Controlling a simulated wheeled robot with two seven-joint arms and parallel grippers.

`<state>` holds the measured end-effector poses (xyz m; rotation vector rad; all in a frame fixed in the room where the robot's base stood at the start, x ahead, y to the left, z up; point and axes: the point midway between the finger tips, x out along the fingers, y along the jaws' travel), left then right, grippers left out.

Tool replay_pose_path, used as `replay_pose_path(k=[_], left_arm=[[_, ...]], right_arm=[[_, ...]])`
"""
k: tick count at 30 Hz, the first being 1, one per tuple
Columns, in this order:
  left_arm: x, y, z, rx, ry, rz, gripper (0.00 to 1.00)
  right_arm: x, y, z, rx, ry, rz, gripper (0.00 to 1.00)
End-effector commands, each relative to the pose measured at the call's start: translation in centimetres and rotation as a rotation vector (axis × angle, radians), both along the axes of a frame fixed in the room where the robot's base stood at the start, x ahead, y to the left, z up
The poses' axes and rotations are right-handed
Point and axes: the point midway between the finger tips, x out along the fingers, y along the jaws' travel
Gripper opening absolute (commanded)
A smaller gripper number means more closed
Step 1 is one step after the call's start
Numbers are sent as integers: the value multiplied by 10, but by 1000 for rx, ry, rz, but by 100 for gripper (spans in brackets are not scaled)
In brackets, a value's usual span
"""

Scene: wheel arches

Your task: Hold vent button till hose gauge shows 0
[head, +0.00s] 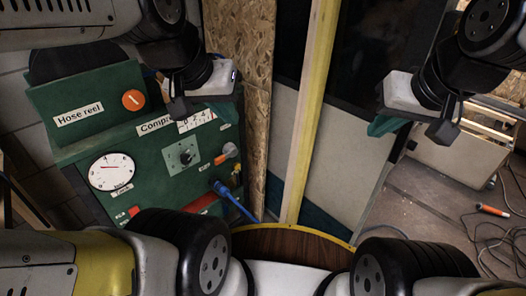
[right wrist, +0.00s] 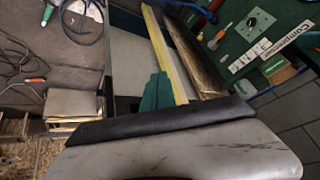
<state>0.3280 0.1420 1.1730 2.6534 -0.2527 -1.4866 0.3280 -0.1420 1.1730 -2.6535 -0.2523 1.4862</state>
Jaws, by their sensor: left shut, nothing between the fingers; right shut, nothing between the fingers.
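A dark green compressor panel (head: 150,140) stands at the left in the head view. It has a round white dial (head: 111,172) with a small label below, and a white scale strip (head: 190,126) partly hidden by my left gripper; its reading is unclear. An orange disc (head: 133,100) sits beside the "Hose reel" label. I cannot tell which control is the vent button. My left gripper (head: 226,109) is shut and empty, in front of the panel's upper right. My right gripper (head: 382,126) is shut and empty, well right of the panel; its green fingertips (right wrist: 157,92) show in the right wrist view.
The panel also has a central knob (head: 184,156), an orange-handled valve (head: 226,154) and a blue hose (head: 236,203). A yellowish timber post (head: 304,110) stands right of the panel. Cables (head: 490,245) lie on the floor at the right.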

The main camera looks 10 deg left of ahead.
Motion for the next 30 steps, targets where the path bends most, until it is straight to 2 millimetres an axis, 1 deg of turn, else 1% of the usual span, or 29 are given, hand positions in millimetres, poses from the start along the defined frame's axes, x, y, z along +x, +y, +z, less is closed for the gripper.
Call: replay_pose_path(k=[10, 11, 14, 17, 18, 20, 21, 23, 24, 26, 27, 29, 30], left_arm=[[0, 0, 0, 0, 0, 0, 0], [0, 0, 0, 0, 0, 0, 0], [0, 0, 0, 0, 0, 0, 0], [0, 0, 0, 0, 0, 0, 0], [0, 0, 0, 0, 0, 0, 0], [0, 0, 0, 0, 0, 0, 0], [0, 0, 0, 0, 0, 0, 0], [0, 0, 0, 0, 0, 0, 0], [0, 0, 0, 0, 0, 0, 0], [0, 0, 0, 0, 0, 0, 0], [0, 0, 0, 0, 0, 0, 0], [0, 0, 0, 0, 0, 0, 0], [0, 0, 0, 0, 0, 0, 0]], right_arm=[[2, 0, 0, 1, 1, -2, 0], [4, 1, 0, 2, 3, -5, 0], [21, 5, -1, 12, 9, -25, 0], [53, 14, -6, 35, 21, -65, 0], [70, 19, -11, 49, 27, -86, 0], [97, 29, -19, 75, 36, -118, 0], [115, 36, -25, 95, 39, -141, 0], [142, 48, -38, 128, 47, -175, 0], [160, 56, -47, 151, 54, -197, 0], [185, 69, -64, 190, 65, -232, 0], [200, 78, -76, 217, 72, -255, 0], [223, 92, -97, 261, 87, -290, 0], [236, 102, -112, 291, 97, -315, 0]])
